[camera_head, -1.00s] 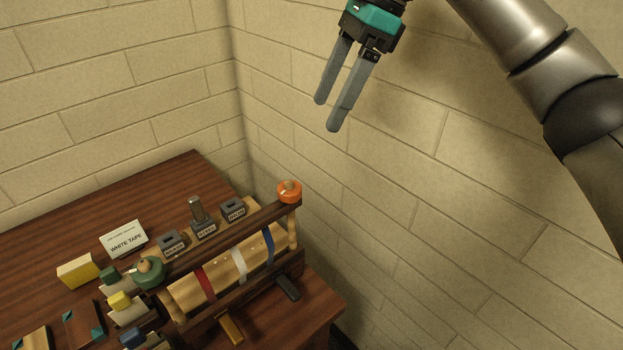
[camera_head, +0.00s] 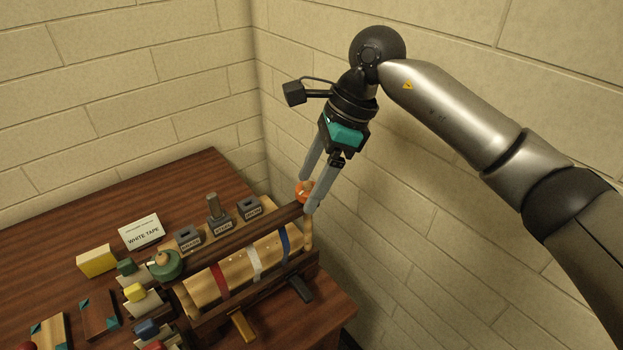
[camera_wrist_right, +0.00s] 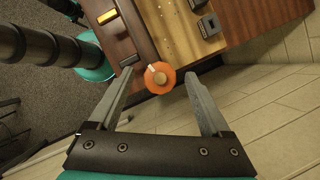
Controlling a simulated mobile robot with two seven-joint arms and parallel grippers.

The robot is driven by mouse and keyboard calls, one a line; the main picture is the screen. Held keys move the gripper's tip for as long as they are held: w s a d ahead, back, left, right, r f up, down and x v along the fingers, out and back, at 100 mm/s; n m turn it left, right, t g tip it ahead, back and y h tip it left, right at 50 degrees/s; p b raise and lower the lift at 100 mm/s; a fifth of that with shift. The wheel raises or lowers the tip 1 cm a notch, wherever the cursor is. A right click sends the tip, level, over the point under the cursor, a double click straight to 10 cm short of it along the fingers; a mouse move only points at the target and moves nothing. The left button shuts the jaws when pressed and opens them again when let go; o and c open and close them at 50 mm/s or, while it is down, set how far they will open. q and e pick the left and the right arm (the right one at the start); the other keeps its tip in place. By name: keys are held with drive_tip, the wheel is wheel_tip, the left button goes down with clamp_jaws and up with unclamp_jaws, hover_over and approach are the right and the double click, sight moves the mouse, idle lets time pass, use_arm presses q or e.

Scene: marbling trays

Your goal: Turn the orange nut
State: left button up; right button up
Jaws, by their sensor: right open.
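The orange nut (camera_head: 301,194) sits on top of the wooden post at the right end of the press beam, partly hidden behind a finger in the head view. In the right wrist view the orange nut (camera_wrist_right: 160,77) shows whole, with a wooden stub at its centre and a pale mark at its rim. My right gripper (camera_head: 307,196) points down at the nut, its fingers apart on either side. In the wrist view the gripper (camera_wrist_right: 162,85) is open and empty, and the nut lies between the fingertips with gaps on both sides.
The press beam (camera_head: 240,232) runs left to a green nut (camera_head: 166,264). Labelled grey blocks (camera_head: 222,226) stand behind the beam, near a WHITE TAPE card (camera_head: 141,232). Brick walls stand close behind and right.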

clamp_jaws()
idle(0.7)
